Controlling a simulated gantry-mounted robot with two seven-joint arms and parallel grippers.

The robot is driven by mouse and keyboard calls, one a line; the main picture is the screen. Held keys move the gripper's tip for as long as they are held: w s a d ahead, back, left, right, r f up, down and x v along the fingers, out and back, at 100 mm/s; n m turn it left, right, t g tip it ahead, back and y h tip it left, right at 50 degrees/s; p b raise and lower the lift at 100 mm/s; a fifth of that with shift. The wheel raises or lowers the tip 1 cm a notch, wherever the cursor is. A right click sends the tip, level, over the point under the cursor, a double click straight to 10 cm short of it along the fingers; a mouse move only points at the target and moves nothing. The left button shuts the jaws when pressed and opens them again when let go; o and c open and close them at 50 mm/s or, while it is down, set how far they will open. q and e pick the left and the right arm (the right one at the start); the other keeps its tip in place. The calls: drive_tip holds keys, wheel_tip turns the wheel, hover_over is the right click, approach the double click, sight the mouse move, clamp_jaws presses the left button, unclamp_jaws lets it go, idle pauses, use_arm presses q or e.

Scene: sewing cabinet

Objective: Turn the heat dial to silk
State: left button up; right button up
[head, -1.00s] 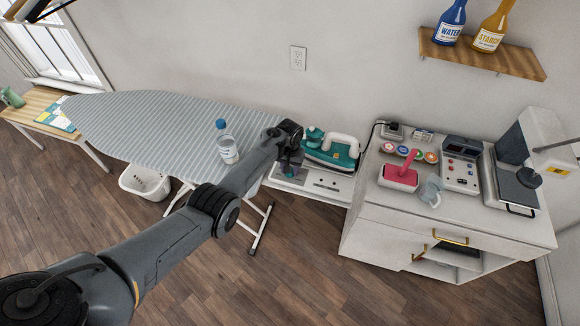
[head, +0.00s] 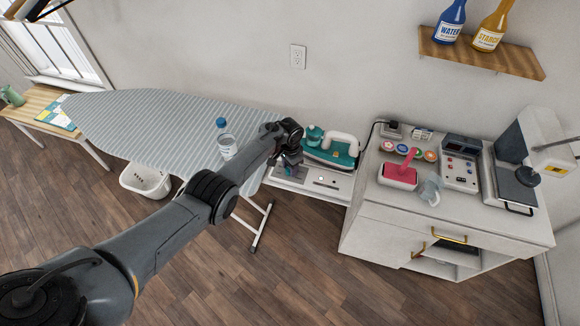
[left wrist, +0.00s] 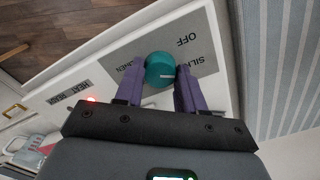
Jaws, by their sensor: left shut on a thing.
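The heat dial (left wrist: 160,66) is a round teal knob with a white mark on its face, seen in the left wrist view. It sits on a grey label plate (left wrist: 128,75) printed OFF and SILK, with another word partly hidden. My left gripper (left wrist: 159,80) has its purple fingers on both sides of the dial and is shut on it. The white mark lies roughly sideways in this view; I cannot tell exactly which word it points to. In the head view my left gripper (head: 288,163) is at the white panel beside the teal iron. My right gripper is not in view.
The teal iron (head: 333,150) stands just right of my gripper. The striped ironing board (head: 150,115) with a clear bottle (head: 225,142) lies left. A white cabinet (head: 480,222) with small items stands right. A small red light (left wrist: 91,99) glows on the panel.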

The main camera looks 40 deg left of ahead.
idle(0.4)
use_arm(q)
drive_tip(key=o, duration=1)
drive_tip(key=shift+o, duration=0.2)
wheel_tip(320, 180, up, 11)
drive_tip(key=p, duration=0.4)
drive_tip(key=shift+f, duration=0.15)
